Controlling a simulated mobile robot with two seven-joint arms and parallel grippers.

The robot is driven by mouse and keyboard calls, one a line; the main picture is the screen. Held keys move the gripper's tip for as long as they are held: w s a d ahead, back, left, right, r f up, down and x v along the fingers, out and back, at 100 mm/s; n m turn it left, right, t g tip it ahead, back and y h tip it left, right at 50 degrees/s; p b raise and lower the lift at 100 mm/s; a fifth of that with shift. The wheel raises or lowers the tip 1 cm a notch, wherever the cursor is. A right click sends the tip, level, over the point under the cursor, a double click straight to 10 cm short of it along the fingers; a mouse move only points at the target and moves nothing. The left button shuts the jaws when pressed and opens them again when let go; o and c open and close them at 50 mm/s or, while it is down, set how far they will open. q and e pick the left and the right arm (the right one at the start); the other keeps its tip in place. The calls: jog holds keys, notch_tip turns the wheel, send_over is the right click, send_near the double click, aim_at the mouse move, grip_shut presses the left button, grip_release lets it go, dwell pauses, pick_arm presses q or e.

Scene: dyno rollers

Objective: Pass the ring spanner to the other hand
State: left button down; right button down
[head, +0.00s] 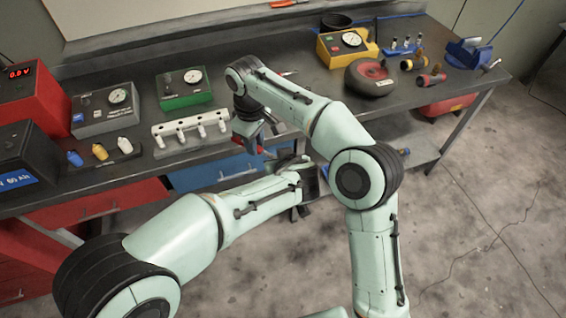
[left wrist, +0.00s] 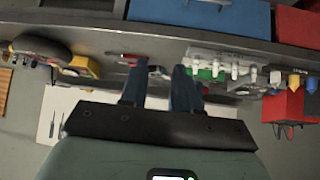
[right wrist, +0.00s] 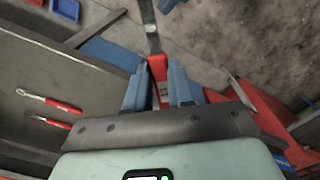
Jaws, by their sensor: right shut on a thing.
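The ring spanner has a red handle (right wrist: 157,68) and a grey metal shaft, seen in the right wrist view. My right gripper (right wrist: 161,75) is shut on the red handle, and the shaft runs away from the fingers to the top edge, where the far end is cut off. In the head view my right gripper (head: 252,138) hangs by the front edge of the bench. My left gripper (head: 297,172) is just below and right of it. In the left wrist view the left fingers (left wrist: 159,70) stand apart, with no clear grip on anything.
The grey workbench (head: 330,108) holds a green gauge box (head: 184,88), a white socket rack (head: 190,130), a yellow gauge box (head: 346,46) and a black-and-red round thing (head: 369,77). Two red-handled tools (right wrist: 50,103) lie on it. Blue drawers (head: 215,172) are below. Floor at right is clear.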

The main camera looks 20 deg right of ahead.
jog(key=c, duration=0.9)
grip_release()
jog(key=shift+a, duration=0.2)
jog(key=shift+r, duration=0.15)
